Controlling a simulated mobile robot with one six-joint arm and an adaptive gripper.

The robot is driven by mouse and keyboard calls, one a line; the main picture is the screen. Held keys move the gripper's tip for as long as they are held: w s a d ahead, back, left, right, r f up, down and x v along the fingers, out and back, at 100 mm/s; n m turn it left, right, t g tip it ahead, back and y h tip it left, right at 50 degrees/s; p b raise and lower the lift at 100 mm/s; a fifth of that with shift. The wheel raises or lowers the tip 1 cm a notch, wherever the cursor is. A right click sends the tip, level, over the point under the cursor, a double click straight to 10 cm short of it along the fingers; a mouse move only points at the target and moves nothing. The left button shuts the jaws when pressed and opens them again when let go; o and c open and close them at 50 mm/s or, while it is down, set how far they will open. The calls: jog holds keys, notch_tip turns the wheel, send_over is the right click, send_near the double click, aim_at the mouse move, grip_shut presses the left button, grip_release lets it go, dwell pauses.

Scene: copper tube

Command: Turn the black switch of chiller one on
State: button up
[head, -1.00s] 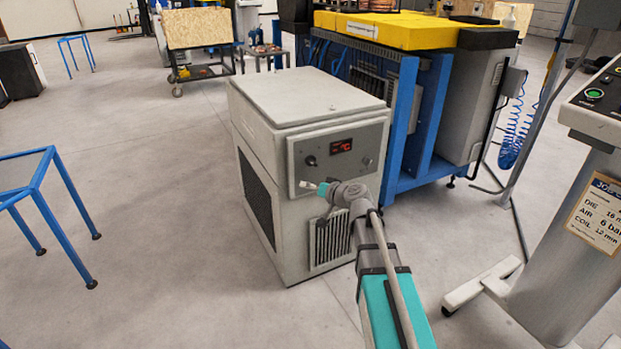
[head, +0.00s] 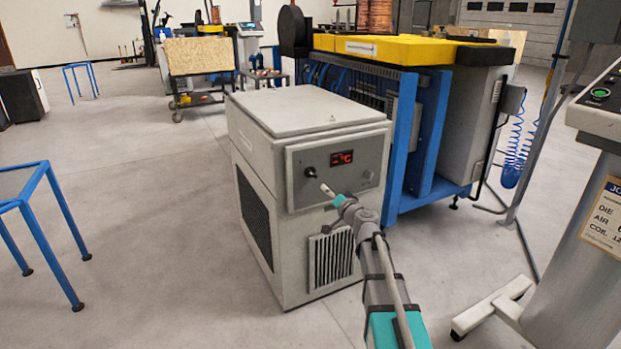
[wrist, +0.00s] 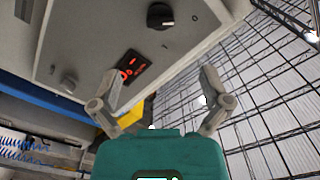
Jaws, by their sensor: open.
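The chiller (head: 300,107) is a light grey box with a grey front panel. The black switch (head: 310,172) is a round knob at the panel's left, beside a red-lit display (head: 341,158). In the wrist view the black switch (wrist: 160,16) is at top centre, with a "0" mark right of it; its pointer direction is hard to tell. My gripper (head: 325,188) is in front of the panel, just below and right of the switch. In the wrist view my gripper (wrist: 160,74) has its two fingers apart and nothing between them. The switch lies beyond the fingertips, apparently untouched.
A blue-framed machine with a yellow top (head: 400,48) stands close behind and right of the chiller. A grey control pedestal (head: 575,240) is at the right. A blue table frame (head: 45,205) is at the left. The floor (head: 150,250) left of the chiller is clear.

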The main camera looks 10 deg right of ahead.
aim_at(311, 176)
jog(key=shift+w, duration=0.1)
jog(key=x, duration=1.3)
jog(key=shift+w+a, duration=0.2)
jog(key=shift+w, duration=0.05)
jog(key=shift+c, duration=0.3)
jog(key=c, duration=1.1)
